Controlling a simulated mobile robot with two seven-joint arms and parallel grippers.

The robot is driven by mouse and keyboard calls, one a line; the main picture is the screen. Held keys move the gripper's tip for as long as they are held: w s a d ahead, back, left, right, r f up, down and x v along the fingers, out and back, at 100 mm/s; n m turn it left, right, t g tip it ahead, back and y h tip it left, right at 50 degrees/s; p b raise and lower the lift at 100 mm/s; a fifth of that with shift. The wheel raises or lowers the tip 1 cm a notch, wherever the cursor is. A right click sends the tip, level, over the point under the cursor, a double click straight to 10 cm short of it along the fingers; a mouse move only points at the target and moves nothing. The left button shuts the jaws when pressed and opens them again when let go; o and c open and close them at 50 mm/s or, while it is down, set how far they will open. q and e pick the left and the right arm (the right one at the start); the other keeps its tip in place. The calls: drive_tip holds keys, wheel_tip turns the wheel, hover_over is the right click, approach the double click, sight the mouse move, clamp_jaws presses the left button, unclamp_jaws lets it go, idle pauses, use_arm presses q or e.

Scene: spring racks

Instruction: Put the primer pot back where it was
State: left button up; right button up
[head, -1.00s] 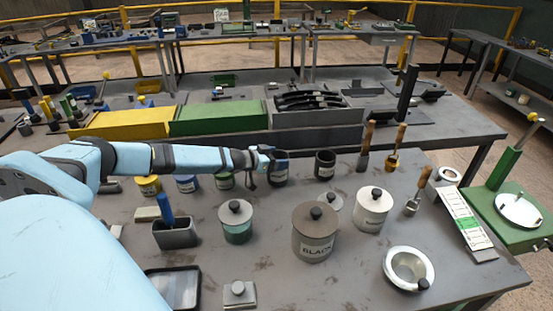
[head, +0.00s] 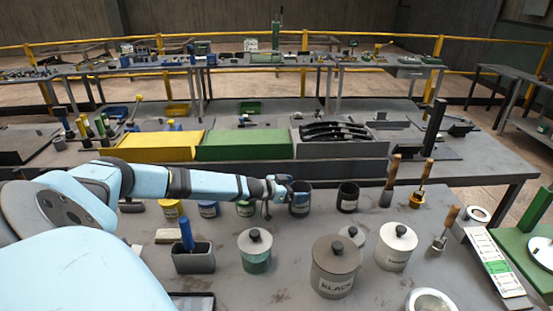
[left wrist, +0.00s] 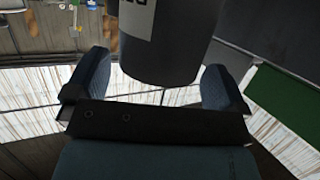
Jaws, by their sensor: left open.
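No label clearly reads as primer. My right gripper is not in view.
A large lidded pot marked BLACK (head: 335,262), a green-and-white lidded pot (head: 255,250) and a grey holder (head: 194,260) stand on the near bench. A black pot (head: 347,197) is right of the gripper. Brushes (head: 420,184) stand at the right.

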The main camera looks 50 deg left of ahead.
use_arm(q)
drive_tip(key=v, duration=1)
idle(0.5)
